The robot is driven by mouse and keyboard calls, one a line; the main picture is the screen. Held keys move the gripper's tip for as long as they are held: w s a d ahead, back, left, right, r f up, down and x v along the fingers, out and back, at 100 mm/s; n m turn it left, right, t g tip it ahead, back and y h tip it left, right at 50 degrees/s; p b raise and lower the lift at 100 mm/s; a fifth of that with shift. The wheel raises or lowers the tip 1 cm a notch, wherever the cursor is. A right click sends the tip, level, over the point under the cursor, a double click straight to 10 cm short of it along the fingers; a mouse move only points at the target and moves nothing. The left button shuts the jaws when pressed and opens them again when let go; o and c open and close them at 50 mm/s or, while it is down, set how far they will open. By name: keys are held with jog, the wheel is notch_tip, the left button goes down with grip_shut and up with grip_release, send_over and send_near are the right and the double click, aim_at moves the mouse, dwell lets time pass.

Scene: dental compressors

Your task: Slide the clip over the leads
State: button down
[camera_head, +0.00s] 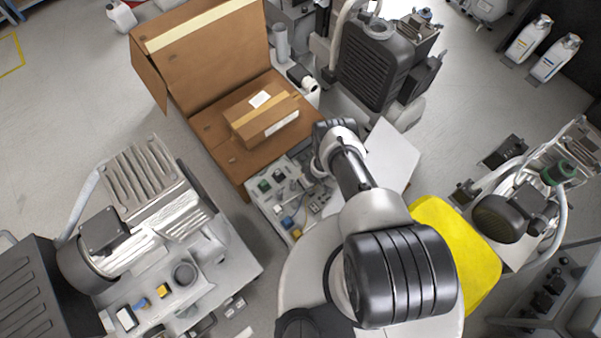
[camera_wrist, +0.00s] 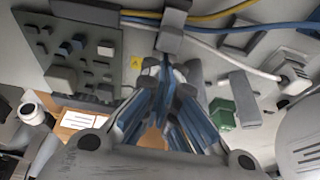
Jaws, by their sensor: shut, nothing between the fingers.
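In the wrist view, a grey clip (camera_wrist: 171,40) sits at the top middle, where the leads come together. A yellow lead (camera_wrist: 225,13), a blue lead (camera_wrist: 250,28) and a white lead (camera_wrist: 225,53) fan out to its right. The white lead ends at a pale connector (camera_wrist: 292,70). My gripper (camera_wrist: 166,68) is shut and empty, with its blue-grey fingers together just below the clip in the picture. I cannot tell whether the fingertips touch the clip. In the head view my own arm hides the gripper and the clip.
A dark component board (camera_wrist: 85,55) is left of the clip, and a green block (camera_wrist: 222,114) is right of my fingers. In the head view, an open cardboard box (camera_head: 215,155) stands beside the panel with parts (camera_head: 268,205). A yellow pad (camera_head: 455,250) lies right of my arm.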

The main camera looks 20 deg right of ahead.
aim_at(310, 191)
jog(key=shift+s, duration=0.2)
jog(key=shift+f, duration=0.1)
jog(key=shift+s+d, duration=0.1)
jog(key=v, duration=1.2)
jog(key=shift+w, duration=0.25)
